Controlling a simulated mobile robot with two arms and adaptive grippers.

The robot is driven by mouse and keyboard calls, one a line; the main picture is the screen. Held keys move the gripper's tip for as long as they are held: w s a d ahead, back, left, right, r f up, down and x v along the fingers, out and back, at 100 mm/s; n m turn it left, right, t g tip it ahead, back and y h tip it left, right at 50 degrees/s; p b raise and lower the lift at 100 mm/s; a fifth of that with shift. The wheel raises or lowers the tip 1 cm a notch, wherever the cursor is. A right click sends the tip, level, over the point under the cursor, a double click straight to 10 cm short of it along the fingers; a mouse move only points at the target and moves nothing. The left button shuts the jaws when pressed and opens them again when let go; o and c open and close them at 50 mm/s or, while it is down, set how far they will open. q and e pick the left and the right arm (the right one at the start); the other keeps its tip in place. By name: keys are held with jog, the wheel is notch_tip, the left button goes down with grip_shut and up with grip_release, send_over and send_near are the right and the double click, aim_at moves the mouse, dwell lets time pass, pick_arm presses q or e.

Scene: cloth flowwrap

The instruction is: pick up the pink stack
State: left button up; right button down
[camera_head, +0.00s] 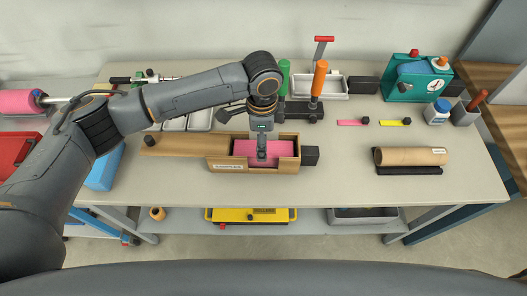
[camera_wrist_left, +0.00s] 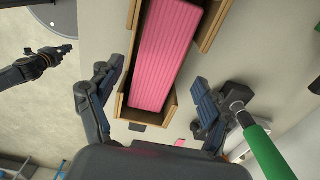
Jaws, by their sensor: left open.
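The pink stack (camera_head: 272,147) lies in an open wooden box (camera_head: 228,166) at the front middle of the table. In the left wrist view the stack (camera_wrist_left: 167,50) is a long ribbed pink block between the wooden walls. My left gripper (camera_head: 262,154) points down over the stack, hiding part of it. In the wrist view its open fingers (camera_wrist_left: 154,78) stand apart on either side of the box's near end; whether they touch anything is unclear. A dark gripper, which seems to be my right one (camera_wrist_left: 65,50), shows at the left of the wrist view, away from the box.
A black block (camera_head: 311,155) adjoins the box's right end. Orange (camera_head: 319,78) and green (camera_head: 284,76) handles rise behind it. A brown roll (camera_head: 411,156) lies to the right.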

pick_arm(q)
jog(key=shift+s+d+f+p, duration=0.1)
jog(key=shift+f+p, duration=0.15)
jog(key=shift+f, duration=0.9)
jog(key=shift+d+f+p, duration=0.1)
jog(key=shift+f+p, duration=0.1)
jog(key=shift+f, duration=0.95)
jog(key=c, duration=1.3)
